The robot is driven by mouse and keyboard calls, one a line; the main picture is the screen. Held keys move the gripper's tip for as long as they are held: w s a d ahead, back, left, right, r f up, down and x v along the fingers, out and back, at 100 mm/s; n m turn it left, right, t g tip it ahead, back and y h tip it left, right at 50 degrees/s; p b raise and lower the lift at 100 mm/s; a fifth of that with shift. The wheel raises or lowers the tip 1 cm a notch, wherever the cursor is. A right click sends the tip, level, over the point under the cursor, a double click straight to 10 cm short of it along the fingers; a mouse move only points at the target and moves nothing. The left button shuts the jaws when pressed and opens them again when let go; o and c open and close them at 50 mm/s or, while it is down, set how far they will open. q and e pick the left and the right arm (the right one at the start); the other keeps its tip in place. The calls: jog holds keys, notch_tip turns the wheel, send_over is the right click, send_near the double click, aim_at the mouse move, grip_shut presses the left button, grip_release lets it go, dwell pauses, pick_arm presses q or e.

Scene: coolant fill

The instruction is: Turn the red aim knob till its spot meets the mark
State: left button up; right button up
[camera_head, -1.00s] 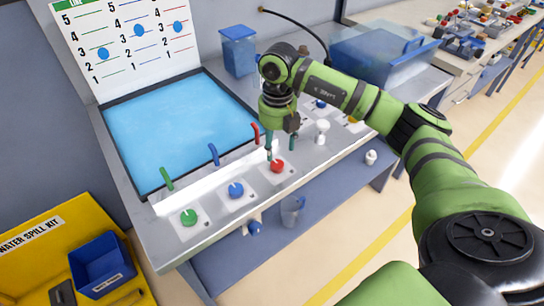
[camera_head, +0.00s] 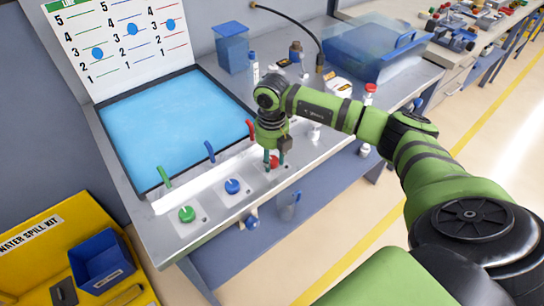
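The red aim knob (camera_head: 273,163) sits on a pale plate at the right end of a row of knobs on the bench's front ledge. My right gripper (camera_head: 273,158) points down over it, with one finger at each side of the knob. The fingers stand close to the knob, but whether they touch it cannot be told. The gripper partly covers the knob, and its spot and mark cannot be made out. A red spout (camera_head: 251,130) stands behind the knob. My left gripper is not in view.
A blue knob (camera_head: 232,186) and a green knob (camera_head: 187,214) lie left of the red one. Blue (camera_head: 209,151) and green (camera_head: 165,177) spouts stand at the blue tray (camera_head: 165,125). Bottles and a clear blue bin (camera_head: 368,50) stand farther right.

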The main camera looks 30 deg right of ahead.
jog(key=shift+f+n+b, duration=0.2)
jog(key=shift+n+b, duration=1)
jog(key=shift+n, duration=0.1)
jog(key=shift+r+n+b, duration=0.2)
jog(key=shift+n+b, duration=0.3)
jog(key=shift+n, duration=0.4)
jog(key=o, duration=1.1)
jog(key=shift+o, duration=0.2)
